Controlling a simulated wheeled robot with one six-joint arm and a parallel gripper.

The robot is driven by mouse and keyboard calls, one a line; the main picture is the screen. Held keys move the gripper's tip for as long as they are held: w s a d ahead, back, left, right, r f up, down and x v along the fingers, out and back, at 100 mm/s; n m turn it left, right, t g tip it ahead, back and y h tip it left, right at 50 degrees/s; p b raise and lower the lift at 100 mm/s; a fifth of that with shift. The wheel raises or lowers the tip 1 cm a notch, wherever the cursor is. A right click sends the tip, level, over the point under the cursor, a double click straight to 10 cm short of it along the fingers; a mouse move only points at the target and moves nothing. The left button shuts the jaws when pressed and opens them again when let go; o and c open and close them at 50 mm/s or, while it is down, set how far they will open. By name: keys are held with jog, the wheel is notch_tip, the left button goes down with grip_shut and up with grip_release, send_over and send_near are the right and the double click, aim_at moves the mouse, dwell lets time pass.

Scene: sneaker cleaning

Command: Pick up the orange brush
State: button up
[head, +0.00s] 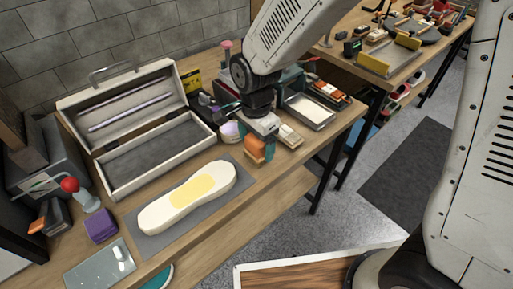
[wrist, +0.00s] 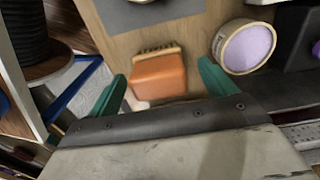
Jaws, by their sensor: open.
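The orange brush (wrist: 158,76) lies on the wooden workbench in the wrist view, its pale bristle edge toward the top of the picture. My gripper (wrist: 160,88) is open, with one green finger on each side of the brush and visible gaps between. In the head view the orange brush (head: 256,148) shows below my gripper (head: 258,146), near the front edge of the bench. I cannot tell whether the fingers touch the bench.
A tub of lilac powder (wrist: 248,47) stands close to the right finger in the wrist view. A white shoe sole (head: 158,212) with a yellow patch lies on a grey mat (head: 148,246). An open toolbox (head: 153,165) stands behind it. A tray (head: 309,111) is to the right.

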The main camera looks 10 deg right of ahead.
jog(key=shift+f, duration=0.9)
jog(key=c, duration=1.1)
jog(key=shift+r, duration=0.1)
jog(key=shift+r, duration=0.5)
notch_tip(320, 180, up, 2)
jog(key=shift+r, duration=0.15)
jog(key=s+a, duration=0.3)
jog(key=s, duration=0.1)
jog(key=s+a+r, duration=0.1)
jog(key=s+a, duration=0.2)
jog(key=s, duration=0.1)
jog(key=s+a, duration=0.3)
jog(key=s, duration=0.2)
jog(key=shift+s+r, duration=0.1)
jog(key=shift+r, duration=0.2)
